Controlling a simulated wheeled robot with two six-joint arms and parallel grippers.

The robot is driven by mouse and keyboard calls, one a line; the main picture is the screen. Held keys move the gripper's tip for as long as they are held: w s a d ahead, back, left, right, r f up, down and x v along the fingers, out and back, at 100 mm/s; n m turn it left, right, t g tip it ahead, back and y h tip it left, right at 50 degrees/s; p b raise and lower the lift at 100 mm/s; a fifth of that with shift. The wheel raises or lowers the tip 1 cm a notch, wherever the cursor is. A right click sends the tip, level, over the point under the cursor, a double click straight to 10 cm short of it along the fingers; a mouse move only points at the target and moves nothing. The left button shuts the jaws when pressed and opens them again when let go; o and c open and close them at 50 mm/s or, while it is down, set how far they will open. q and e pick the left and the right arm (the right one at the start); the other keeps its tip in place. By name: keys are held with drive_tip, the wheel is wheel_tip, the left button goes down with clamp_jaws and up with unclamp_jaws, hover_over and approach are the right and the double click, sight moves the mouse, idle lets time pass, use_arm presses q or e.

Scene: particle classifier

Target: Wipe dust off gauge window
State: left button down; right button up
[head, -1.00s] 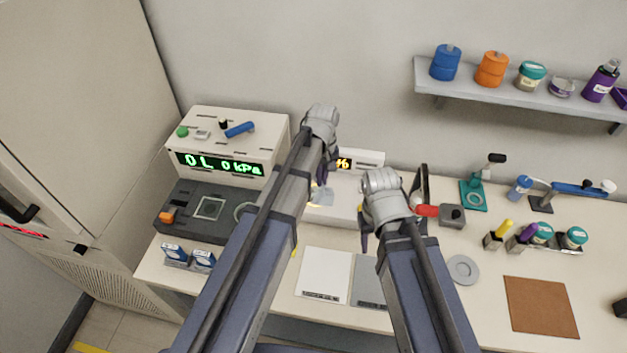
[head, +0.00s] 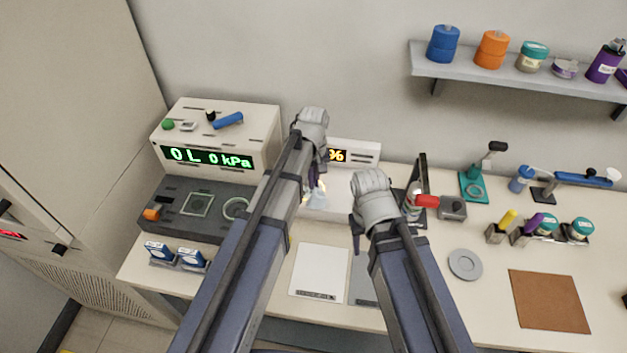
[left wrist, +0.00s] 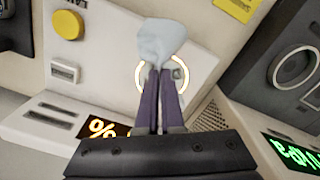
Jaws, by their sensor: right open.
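My left gripper (left wrist: 163,90) is shut on a pale blue-white wipe (left wrist: 162,42), which sticks out beyond the fingertips. In the left wrist view the fingers and wipe are in front of a round, glowing ring-lit window (left wrist: 139,88) on a white instrument. They hide its middle, so I cannot tell whether dust lies there or whether the wipe touches it. In the head view my left gripper (head: 314,186) is over the white instrument (head: 340,205) with the orange display. My right gripper (head: 356,236) is open and empty, in front of that instrument's right part.
A pressure unit (head: 210,125) with a green readout and a dark base stands left. A white sheet (head: 320,272) lies in front. Tools, jars and a red-handled item (head: 427,201) stand right. A wall shelf (head: 510,80) hangs above. Bare table surrounds the brown mat (head: 548,300).

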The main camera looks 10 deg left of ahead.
sight(314, 197)
use_arm(q)
wheel_tip(314, 197, down, 3)
drive_tip(key=shift+r+b, duration=0.2)
drive_tip(key=shift+b, duration=0.65)
use_arm(e)
wheel_tip(314, 197, down, 2)
drive_tip(key=shift+f, duration=0.2)
use_arm(q)
drive_tip(key=shift+r, duration=0.1)
unclamp_jaws()
use_arm(e)
drive_tip(key=shift+f, duration=0.1)
use_arm(q)
drive_tip(key=shift+f+b, duration=1.2)
drive_tip(key=shift+f, duration=0.1)
use_arm(e)
drive_tip(key=shift+f, duration=1.2)
use_arm(q)
drive_tip(key=shift+r, duration=0.2)
drive_tip(key=shift+c, duration=0.4)
use_arm(e)
drive_tip(key=shift+r, duration=0.2)
use_arm(q)
clamp_jaws()
